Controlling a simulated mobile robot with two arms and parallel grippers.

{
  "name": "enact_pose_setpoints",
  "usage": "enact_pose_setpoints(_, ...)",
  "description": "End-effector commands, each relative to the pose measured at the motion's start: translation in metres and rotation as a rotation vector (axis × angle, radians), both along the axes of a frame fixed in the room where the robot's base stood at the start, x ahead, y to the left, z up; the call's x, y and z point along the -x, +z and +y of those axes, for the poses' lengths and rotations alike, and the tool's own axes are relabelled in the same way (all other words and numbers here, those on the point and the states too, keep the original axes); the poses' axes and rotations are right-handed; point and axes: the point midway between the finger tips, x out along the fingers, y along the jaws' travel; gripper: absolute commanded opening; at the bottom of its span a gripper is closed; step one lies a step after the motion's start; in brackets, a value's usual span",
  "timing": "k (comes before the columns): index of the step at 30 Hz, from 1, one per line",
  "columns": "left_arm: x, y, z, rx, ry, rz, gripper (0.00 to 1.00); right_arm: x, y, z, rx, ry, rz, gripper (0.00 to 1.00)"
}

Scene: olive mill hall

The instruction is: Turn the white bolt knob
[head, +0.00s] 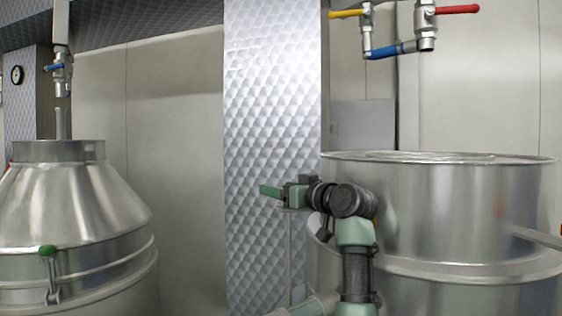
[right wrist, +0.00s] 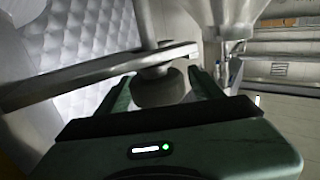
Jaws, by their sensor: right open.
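No clearly white knob shows in the head view. In the right wrist view a rounded, shaded grey knob (right wrist: 160,92) sits under a flat metal bar (right wrist: 95,78), on a rod; its colour is too dark to tell if it is the white bolt knob. My right gripper (right wrist: 160,80) is open, with one green finger on each side of this knob. I cannot tell whether the fingers touch it. In the head view my right gripper (head: 270,190) points left, in front of the quilted metal column. My left gripper is not in view.
A steel tank (head: 440,210) stands close behind and right of my right arm. A cone-topped vessel (head: 75,200) with a green clamp knob (head: 47,250) stands at left. Valves with yellow (head: 346,13) and red (head: 457,9) handles hang above the tank.

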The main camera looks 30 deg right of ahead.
Motion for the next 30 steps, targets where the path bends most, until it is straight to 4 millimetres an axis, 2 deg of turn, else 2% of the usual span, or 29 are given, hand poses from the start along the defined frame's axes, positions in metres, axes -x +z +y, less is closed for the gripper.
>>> enact_pose_setpoints(5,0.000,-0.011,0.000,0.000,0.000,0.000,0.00,0.001,0.033,-0.001,0.000,-0.002,-0.005,0.66)
enact_pose_setpoints(11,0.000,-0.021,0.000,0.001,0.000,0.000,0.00,0.002,0.082,-0.001,0.000,-0.002,-0.004,0.66)
enact_pose_setpoints(21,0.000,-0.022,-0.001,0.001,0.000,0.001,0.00,0.000,0.159,-0.001,-0.003,0.000,0.001,0.66)
enact_pose_setpoints(24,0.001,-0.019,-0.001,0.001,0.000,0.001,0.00,0.000,0.174,-0.001,-0.002,0.001,0.004,0.66)
enact_pose_setpoints(30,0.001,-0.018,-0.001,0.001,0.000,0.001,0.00,-0.001,0.188,-0.001,-0.002,0.000,0.004,0.66)
